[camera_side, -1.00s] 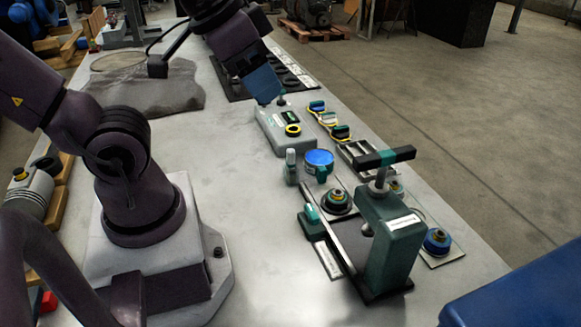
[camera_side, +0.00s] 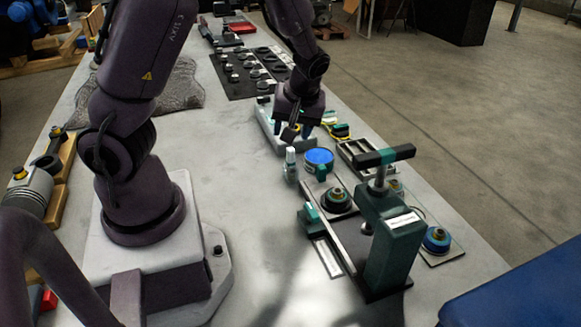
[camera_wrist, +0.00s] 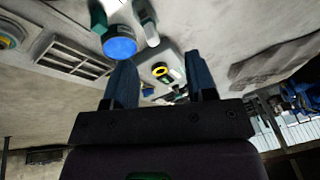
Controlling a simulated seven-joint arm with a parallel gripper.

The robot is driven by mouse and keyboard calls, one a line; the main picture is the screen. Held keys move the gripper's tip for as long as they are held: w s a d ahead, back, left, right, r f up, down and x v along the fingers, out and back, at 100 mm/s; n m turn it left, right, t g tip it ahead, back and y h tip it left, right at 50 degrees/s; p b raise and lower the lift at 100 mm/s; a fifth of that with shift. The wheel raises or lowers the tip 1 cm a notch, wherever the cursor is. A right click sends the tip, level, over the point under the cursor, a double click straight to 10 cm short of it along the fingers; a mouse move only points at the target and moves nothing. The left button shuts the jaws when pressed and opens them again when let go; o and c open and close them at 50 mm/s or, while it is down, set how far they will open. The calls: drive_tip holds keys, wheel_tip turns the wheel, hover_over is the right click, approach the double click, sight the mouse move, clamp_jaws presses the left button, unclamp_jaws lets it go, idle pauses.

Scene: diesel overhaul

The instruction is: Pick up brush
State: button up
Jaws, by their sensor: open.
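I cannot clearly pick out a brush in either view. A small dark green piece (camera_side: 321,174) lies against the front of the blue-lidded tin (camera_side: 318,157); its kind is too small to tell. In the wrist view a green piece (camera_wrist: 98,17) shows beside the blue lid (camera_wrist: 120,47). My gripper (camera_side: 292,131) points down over the pale grey-green box (camera_side: 264,122), just behind the tin, and partly hides it. In the wrist view my gripper (camera_wrist: 161,83) has its two blue fingers apart, with the box's yellow ring (camera_wrist: 160,70) seen between them.
A small grey bottle (camera_side: 290,163) stands left of the tin. A green press (camera_side: 391,235) with a T-handle rises in front. A slotted tray (camera_side: 358,156) and yellow-edged pieces (camera_side: 340,131) lie to the right.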

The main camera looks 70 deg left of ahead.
sight(291, 148)
drive_tip(key=a+f+n, duration=0.1)
drive_tip(key=f, duration=0.1)
drive_tip(key=w+a+f+n, duration=0.1)
drive_tip(key=a+f, duration=0.1)
drive_tip(key=a+f+n+t, duration=0.1)
drive_tip(key=n, duration=0.1)
drive_tip(key=shift+w+a+f+y, duration=0.35)
drive_tip(key=shift+a+f+y, duration=0.05)
drive_tip(key=shift+d+x, duration=0.15)
drive_tip(key=shift+x, duration=1.35)
drive_tip(key=shift+d+x, duration=0.15)
drive_tip(key=shift+x, duration=1.3)
drive_tip(key=shift+f, duration=0.1)
clamp_jaws()
